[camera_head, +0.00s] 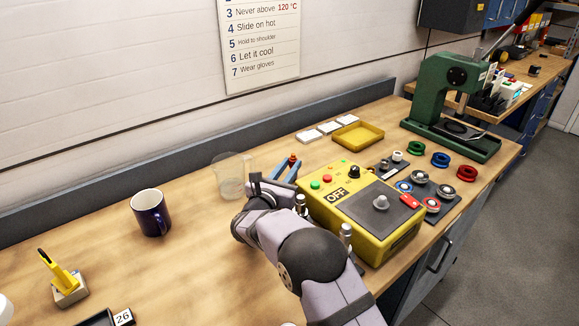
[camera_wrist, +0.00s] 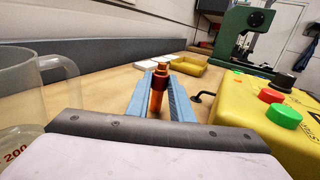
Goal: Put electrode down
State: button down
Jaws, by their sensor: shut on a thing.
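In the head view my gripper (camera_head: 285,170) points away toward the back of the bench, with the electrode's reddish top (camera_head: 292,160) showing at the fingertips. Its lower end is low over the wooden bench; I cannot tell whether it touches. The gripper is between a clear beaker (camera_head: 230,178) and a yellow control box (camera_head: 375,225).
The beaker is close on the left and the box close on the right. White pads (camera_head: 318,132) and a yellow tray (camera_head: 358,135) lie behind. A green press (camera_head: 450,100) stands at back right. A purple mug (camera_head: 151,213) and yellow-handled tool (camera_head: 62,276) are left, with bare bench between.

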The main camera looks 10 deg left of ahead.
jog(key=shift+f, duration=0.1)
jog(key=c, duration=1.6)
grip_release()
jog(key=shift+o, duration=0.2)
jog(key=shift+r, duration=0.2)
jog(key=shift+s+a+f, duration=0.1)
jog(key=shift+s+a, duration=0.05)
jog(key=shift+s, duration=0.3)
jog(key=b+v, duration=0.2)
jog(key=v, duration=0.9)
